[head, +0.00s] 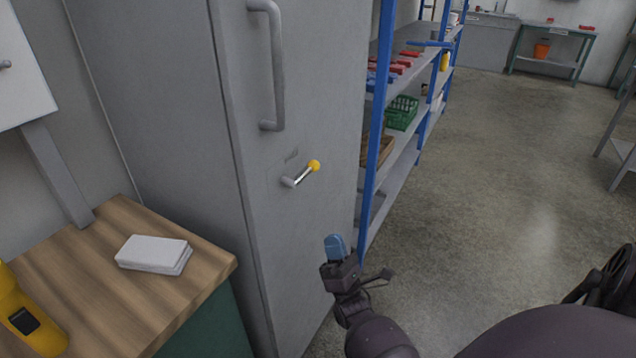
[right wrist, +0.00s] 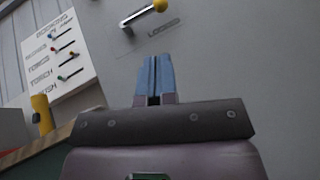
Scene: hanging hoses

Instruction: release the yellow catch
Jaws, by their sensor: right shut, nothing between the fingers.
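The yellow catch is a short metal lever with a yellow round knob (head: 313,165) on the grey cabinet door (head: 300,90). The lever slants up to the right from its pivot. In the right wrist view the knob (right wrist: 160,5) is at the top edge, above a label that seems to read "LOCKED". My right gripper (head: 334,246) has blue fingertips, shut and empty, below and right of the catch, apart from it. Its fingers (right wrist: 155,75) point up toward the door in the right wrist view, below the lever. My left gripper is not in view.
A fixed door handle (head: 275,65) is above the catch. A wooden-topped bench (head: 110,290) with a white stack (head: 153,254) and a yellow device (head: 25,315) stands at left. Blue-framed shelves (head: 372,150) stand right of the cabinet. The floor (head: 500,170) at right is mostly clear.

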